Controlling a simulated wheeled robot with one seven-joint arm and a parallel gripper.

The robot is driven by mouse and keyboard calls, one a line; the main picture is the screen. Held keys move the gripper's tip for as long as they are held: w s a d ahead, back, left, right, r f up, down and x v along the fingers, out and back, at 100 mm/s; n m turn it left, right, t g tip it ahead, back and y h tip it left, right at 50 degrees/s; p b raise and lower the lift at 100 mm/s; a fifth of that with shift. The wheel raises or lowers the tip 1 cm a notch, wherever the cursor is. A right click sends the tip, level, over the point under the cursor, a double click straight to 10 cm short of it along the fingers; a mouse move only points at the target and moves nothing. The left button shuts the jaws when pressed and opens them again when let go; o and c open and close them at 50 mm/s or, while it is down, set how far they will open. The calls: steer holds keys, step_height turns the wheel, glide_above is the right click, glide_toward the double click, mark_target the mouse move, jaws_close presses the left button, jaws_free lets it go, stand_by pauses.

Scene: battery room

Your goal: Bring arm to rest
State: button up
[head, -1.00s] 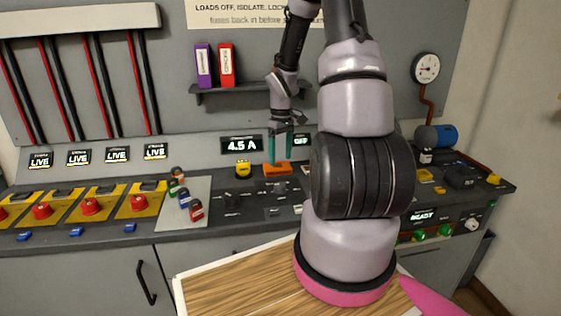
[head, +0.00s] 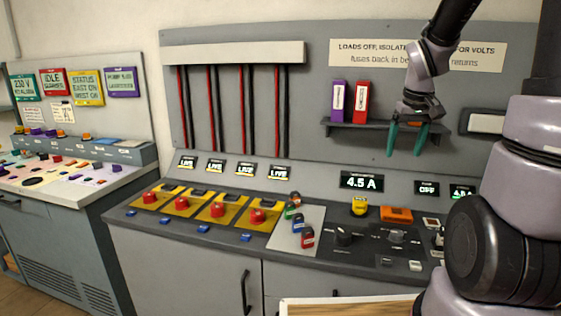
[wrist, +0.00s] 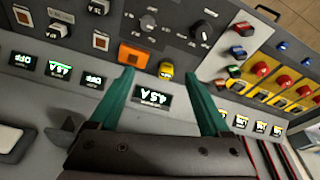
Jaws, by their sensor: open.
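My gripper (head: 407,140) has two green fingers, spread apart and empty. In the head view it hangs in front of the grey back panel, just right of the shelf binders and above the console. In the wrist view my gripper (wrist: 160,98) points over the console, with the 4.5 A display (wrist: 152,97) showing between its fingers. An orange block (head: 396,214) and a yellow piece (head: 359,206) sit on the console below it, apart from the fingers.
The shelf (head: 370,127) holds a purple binder (head: 337,101) and a red binder (head: 361,102) close beside my gripper. Red switches on yellow plates (head: 228,210) line the console. A second console (head: 70,165) stands at left. A wooden board (head: 345,307) lies at the front.

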steer(key=s+a+r+m+t+y, duration=0.1)
steer(key=s+a+r+m+t, duration=0.1)
steer(key=s+a+r, duration=0.2)
steer(key=s+a+r+m+t+y, duration=0.1)
steer(key=s+a+r, duration=0.3)
steer(key=s+r, duration=0.5)
steer(key=shift+s+m+t, duration=0.6)
steer(key=shift+s+t, duration=0.1)
steer(key=shift+s, duration=0.2)
steer(key=shift+r, duration=0.1)
